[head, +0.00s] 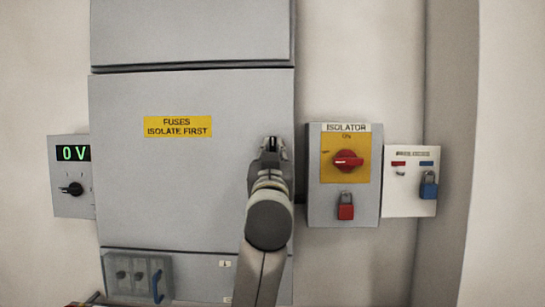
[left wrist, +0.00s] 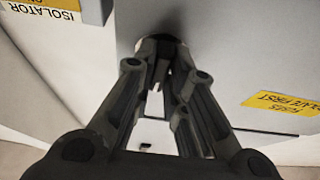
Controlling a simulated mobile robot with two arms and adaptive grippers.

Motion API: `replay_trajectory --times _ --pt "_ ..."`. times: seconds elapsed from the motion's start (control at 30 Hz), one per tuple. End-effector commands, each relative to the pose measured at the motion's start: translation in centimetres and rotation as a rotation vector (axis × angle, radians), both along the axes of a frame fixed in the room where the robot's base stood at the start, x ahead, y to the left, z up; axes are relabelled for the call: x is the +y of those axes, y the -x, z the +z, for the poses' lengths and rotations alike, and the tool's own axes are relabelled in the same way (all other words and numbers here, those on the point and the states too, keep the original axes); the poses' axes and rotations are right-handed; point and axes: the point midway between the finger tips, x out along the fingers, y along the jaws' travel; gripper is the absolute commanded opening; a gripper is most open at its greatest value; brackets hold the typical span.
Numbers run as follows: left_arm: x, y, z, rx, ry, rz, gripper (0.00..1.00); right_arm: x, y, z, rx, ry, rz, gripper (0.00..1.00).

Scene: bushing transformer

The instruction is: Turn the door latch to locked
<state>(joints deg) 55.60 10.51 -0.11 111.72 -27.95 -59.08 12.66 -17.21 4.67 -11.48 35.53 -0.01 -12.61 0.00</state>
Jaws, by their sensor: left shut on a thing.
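The grey cabinet door (head: 170,180) carries a yellow "FUSES ISOLATE FIRST" label and looks closed. My left gripper (head: 271,146) is at the right edge of this door, level with the label. In the left wrist view my left gripper (left wrist: 163,80) has its fingers closed together on the small dark door latch (left wrist: 157,42) at the door surface. The fingers hide most of the latch, so I cannot tell which way it points. My right gripper is in neither view.
The isolator box (head: 343,205) with a red rotary handle (head: 347,160) and red padlock stands just right of my left gripper. A white panel (head: 408,200) with a blue padlock (head: 428,186) is further right. A "0 V" meter box (head: 70,175) is at the left.

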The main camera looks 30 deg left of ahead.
Motion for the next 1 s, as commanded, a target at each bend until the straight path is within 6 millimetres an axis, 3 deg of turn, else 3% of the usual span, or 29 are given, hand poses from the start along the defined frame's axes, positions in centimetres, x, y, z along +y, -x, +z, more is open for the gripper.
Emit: replay_trajectory --times 0.33,0.37,0.53,0.87,1.0 --pt "0.0 0.0 0.0 -0.003 0.005 -0.003 0.00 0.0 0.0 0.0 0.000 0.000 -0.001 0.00" --pt "0.0 0.0 0.0 -0.003 0.005 -0.003 0.15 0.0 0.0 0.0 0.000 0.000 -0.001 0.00" --pt "0.0 0.0 0.0 -0.004 0.004 -0.002 0.35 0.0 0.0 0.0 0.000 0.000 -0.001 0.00" --pt "-0.1 0.1 0.0 -0.003 0.003 -0.002 0.35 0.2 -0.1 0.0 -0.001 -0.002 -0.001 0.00" --pt "-0.7 1.0 -0.5 -0.003 0.002 -0.002 0.35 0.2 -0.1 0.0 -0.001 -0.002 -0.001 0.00"
